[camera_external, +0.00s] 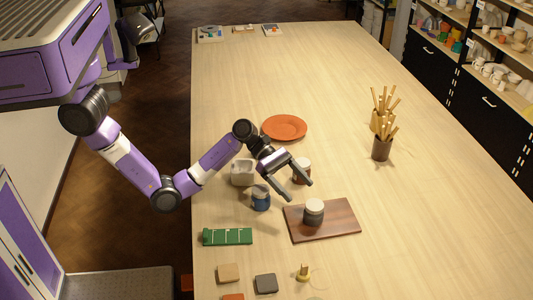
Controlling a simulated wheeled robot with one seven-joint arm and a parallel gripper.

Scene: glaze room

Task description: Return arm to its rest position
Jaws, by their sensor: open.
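My gripper (297,190) is open and empty, reached out over the long wooden table (300,70). Its two fingers are spread and point down to the right. A brown jar with a light lid (303,172) stands just behind the fingers and is partly hidden by them. A blue jar (261,198) stands to the left of the fingers. A dark jar with a white lid (314,213) stands upright on a brown wooden board (336,226), below and right of the fingertips. I cannot tell how high the fingers are above the table.
A white block-like holder (242,174) and an orange plate (284,127) lie near my wrist. A green rack (228,237) and several small tiles (265,283) lie at the front. The table's far half is mostly clear.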

